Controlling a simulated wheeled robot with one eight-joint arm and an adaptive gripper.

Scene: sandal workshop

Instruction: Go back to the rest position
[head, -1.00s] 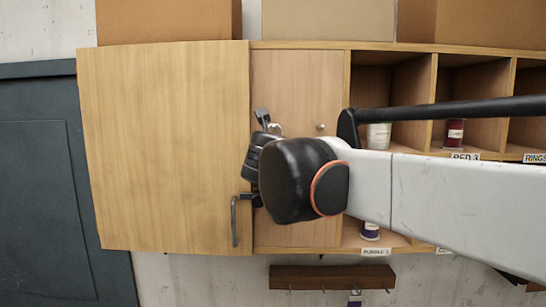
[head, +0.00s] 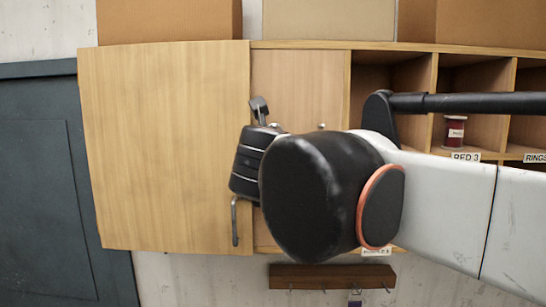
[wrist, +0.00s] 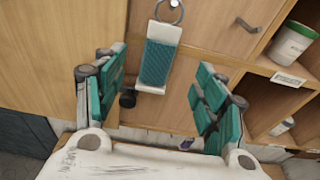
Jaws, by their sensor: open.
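My gripper (head: 250,150) is in front of the wooden cupboard, seen mostly from behind in the head view. In the wrist view its two teal-padded fingers (wrist: 160,62) stand wide apart, with nothing pinched between them. Beyond the fingers a teal tag with a pale frame (wrist: 158,58) hangs from a metal ring. It appears between the fingertips in the picture, apart from both pads. The black wrist and white arm cover part of the cupboard in the head view.
A large wooden door panel (head: 165,145) with a metal pull handle (head: 235,222) is at left. Open cubbies at right hold a red spool (head: 455,130); a white-and-green pot (wrist: 291,42) shows in the wrist view. A hook rail (head: 333,277) is below. Cardboard boxes (head: 328,20) stand on top.

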